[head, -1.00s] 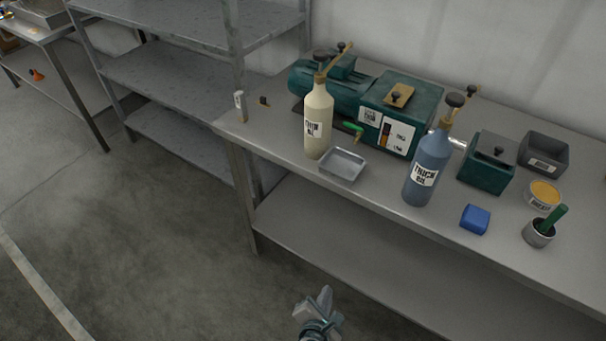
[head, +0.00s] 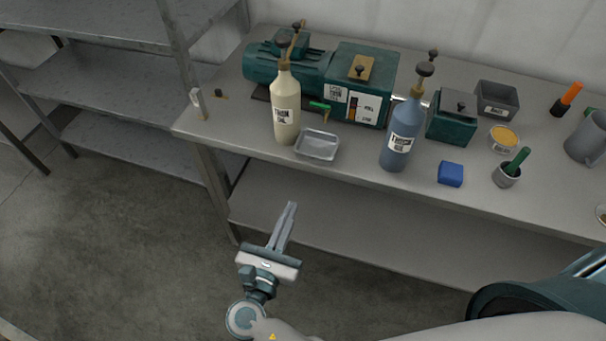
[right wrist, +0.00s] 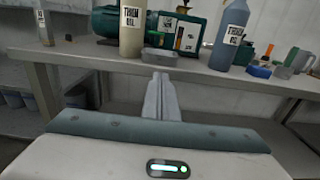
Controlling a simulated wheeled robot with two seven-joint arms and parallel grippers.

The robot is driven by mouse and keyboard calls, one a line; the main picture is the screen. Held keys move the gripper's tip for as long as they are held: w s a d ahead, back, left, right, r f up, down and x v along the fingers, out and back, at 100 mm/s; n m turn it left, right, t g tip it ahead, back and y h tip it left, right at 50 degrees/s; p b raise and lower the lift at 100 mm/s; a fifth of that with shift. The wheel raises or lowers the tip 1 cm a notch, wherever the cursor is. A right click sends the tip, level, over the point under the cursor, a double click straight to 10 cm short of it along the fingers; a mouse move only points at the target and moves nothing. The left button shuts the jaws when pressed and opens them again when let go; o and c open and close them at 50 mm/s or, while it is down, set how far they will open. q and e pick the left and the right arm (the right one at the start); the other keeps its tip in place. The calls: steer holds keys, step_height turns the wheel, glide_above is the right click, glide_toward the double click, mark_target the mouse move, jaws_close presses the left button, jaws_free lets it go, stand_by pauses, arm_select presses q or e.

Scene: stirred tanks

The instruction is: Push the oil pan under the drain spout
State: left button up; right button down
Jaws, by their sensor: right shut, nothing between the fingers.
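The oil pan (head: 317,146) is a shallow grey metal tray near the table's front edge, between a cream bottle (head: 286,112) and a blue bottle (head: 402,132). It also shows in the right wrist view (right wrist: 160,54), beyond the fingers. The drain spout (head: 322,107), with a green handle, comes out of the front of the teal pump (head: 330,80), behind the pan. My right gripper (head: 288,211) is shut and empty, in front of the table and apart from the pan. It also shows in the right wrist view (right wrist: 159,80). My left gripper is out of view.
A blue block (head: 450,173), a cup with a green-handled tool (head: 506,176), a yellow-topped tin (head: 502,138) and a grey bin (head: 497,98) stand on the right. A small whitish upright item (head: 198,102) stands at the left corner. The pan's front side is clear.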

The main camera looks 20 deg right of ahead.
mark_target(312, 158)
steer(key=p+x, duration=0.4)
steer(key=x, duration=0.9)
steer(key=shift+w+d+p, duration=0.15)
steer(key=shift+w+p, duration=0.05)
steer(key=shift+p, duration=0.15)
steer(key=shift+w+d, duration=0.15)
steer(key=shift+w, duration=0.05)
steer(key=shift+w, duration=0.1)
steer(key=x, duration=0.6)
steer(key=shift+d+f, duration=0.1)
